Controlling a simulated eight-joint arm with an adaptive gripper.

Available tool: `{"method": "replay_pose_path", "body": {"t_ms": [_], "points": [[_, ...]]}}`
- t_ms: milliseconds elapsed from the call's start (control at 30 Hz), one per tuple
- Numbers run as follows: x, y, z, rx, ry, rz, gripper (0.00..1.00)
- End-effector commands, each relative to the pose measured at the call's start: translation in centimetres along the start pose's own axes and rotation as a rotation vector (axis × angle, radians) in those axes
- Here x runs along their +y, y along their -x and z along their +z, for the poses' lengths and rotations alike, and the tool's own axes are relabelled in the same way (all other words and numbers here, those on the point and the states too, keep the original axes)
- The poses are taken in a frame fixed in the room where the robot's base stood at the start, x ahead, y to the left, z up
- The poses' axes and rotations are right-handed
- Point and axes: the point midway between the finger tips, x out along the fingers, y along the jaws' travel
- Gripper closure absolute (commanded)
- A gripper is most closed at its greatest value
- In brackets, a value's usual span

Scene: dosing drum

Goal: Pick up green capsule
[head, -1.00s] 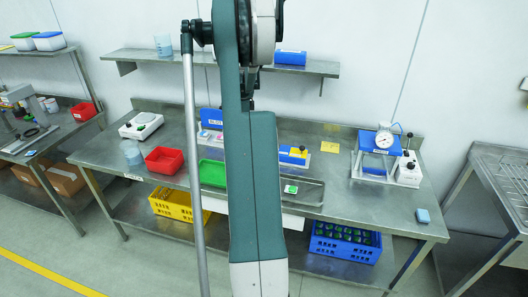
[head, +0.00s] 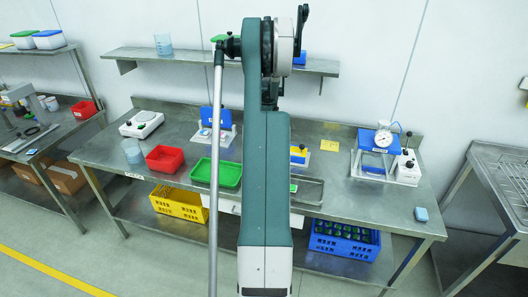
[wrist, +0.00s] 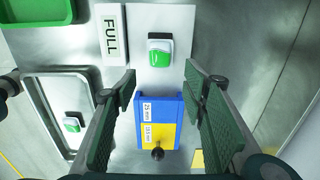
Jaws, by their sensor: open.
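Two small green-and-white capsule-like pieces show in the wrist view. One green capsule (wrist: 159,50) sits on a pale metal plate above the blue and yellow block (wrist: 158,118). A second green capsule (wrist: 72,124) lies in the steel tray (wrist: 40,92) at left. My gripper (wrist: 160,78) is open and empty, its pads on either side of the blue and yellow block. The first capsule is just beyond the fingertips, apart from them. In the head view my arm hides my gripper, and the block (head: 298,155) shows right of the arm.
A FULL label (wrist: 111,34) lies beside the plate. In the head view, a green tray (head: 216,173) and red tray (head: 165,159) stand left of my arm. A gauge device (head: 378,150) stands right. Bare bench lies between the steel tray and the gauge device.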

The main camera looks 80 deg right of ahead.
Motion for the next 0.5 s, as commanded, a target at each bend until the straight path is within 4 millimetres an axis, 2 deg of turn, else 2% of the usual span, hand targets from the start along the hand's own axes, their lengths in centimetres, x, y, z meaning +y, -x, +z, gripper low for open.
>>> {"method": "replay_pose_path", "body": {"t_ms": [233,500], "points": [[0.0,-1.9,0.0,0.0,0.0,0.0,0.57],[0.0,-2.2,0.0,0.0,0.001,0.0,0.57]]}}
